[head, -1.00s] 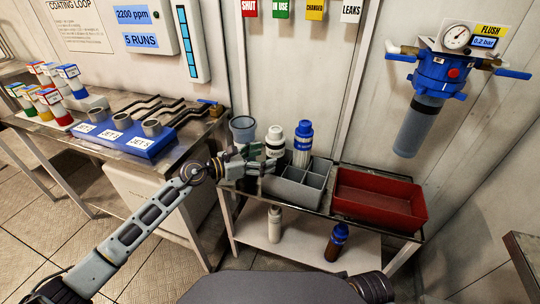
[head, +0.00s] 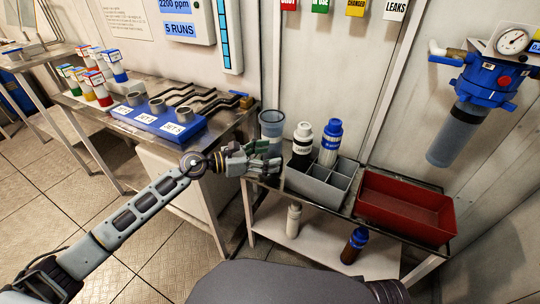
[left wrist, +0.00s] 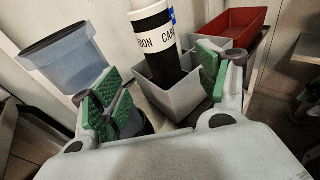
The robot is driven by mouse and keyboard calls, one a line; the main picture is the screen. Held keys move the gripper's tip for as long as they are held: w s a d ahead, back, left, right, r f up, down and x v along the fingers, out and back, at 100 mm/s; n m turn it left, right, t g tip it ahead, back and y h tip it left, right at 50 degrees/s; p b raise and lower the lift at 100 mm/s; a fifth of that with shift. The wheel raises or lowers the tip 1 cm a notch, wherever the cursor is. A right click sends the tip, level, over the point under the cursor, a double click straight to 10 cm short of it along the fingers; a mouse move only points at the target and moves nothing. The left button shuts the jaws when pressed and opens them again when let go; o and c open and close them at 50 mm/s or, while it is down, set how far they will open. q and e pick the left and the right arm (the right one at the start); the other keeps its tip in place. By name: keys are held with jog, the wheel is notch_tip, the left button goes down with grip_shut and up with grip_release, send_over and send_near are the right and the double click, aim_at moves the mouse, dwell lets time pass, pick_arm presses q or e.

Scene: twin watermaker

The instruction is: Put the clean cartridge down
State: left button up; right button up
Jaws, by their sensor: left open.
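A black cartridge with a white cap and a white band reading CARBON (head: 302,146) stands upright in the left part of the grey divided box (head: 316,187). A white cartridge with a blue cap and blue label (head: 330,145) stands in the box beside it. My left gripper (head: 272,160) is open and empty, just left of the box. In the left wrist view, the open green-padded fingers (left wrist: 160,92) show with the carbon cartridge (left wrist: 158,50) beyond them, in a box compartment (left wrist: 185,98). None of these frames shows a cartridge labelled clean. My right gripper is out of view.
A translucent cup (head: 271,124) stands behind my left gripper. A red tray (head: 405,208) sits right of the box. Bottles stand on the lower shelf (head: 320,246). A blue jet holder (head: 162,122) is on the left bench; a blue filter housing (head: 488,80) hangs at right.

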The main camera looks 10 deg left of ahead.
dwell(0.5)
pick_arm(q)
jog(key=a+r+n+t+y, duration=0.25)
jog(key=n+t+y, duration=0.25)
jog(key=n+t, duration=0.95)
jog(key=s+a+f+n+g+y, duration=0.2)
jog(key=a+f+n+g+y, duration=0.4)
jog(key=n, duration=0.5)
jog(key=s+a+f+n+g+y, duration=0.2)
jog(key=s+f+n+g+y, duration=0.1)
jog(key=f+n, duration=0.6)
jog(key=s+d+f+n+g, duration=0.1)
jog(key=s+f+n+g, duration=0.2)
jog(key=s, duration=0.4)
jog(key=s+d+f+n+g+h, duration=0.1)
jog(key=s+f+n+g, duration=0.3)
jog(key=s+f, duration=0.2)
jog(key=s+d+f+n+g, duration=0.1)
jog(key=s+f+n+g, duration=0.2)
jog(key=s, duration=0.6)
notch_tip(320, 180, down, 2)
jog(key=shift+s+d+f+n+g+h, duration=0.15)
jog(key=shift+s+d+n+g+h, duration=0.2)
jog(key=shift+g+h, duration=0.1)
